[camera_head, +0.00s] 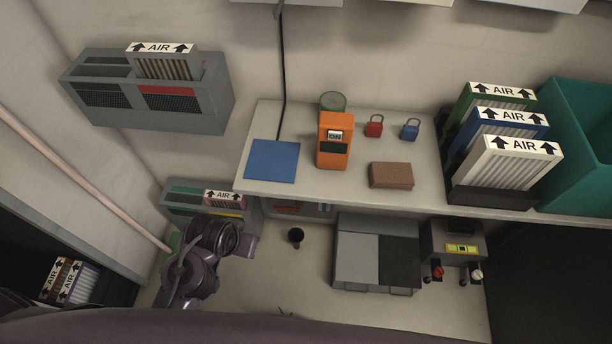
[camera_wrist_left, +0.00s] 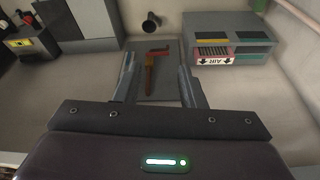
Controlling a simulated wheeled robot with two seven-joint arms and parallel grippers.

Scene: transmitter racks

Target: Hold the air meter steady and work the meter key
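My left arm (camera_head: 208,248) is at the lower left of the head view, below the shelf and away from the meter. My right gripper is not in view.
The shelf (camera_head: 330,195) also holds a blue mat (camera_head: 272,161), a brown box (camera_head: 391,175), red (camera_head: 374,126) and blue (camera_head: 410,130) padlocks, and AIR filters (camera_head: 510,170). A grey box (camera_head: 360,250) and a knobbed unit (camera_head: 455,245) sit below. A wall unit (camera_head: 150,95) hangs left.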

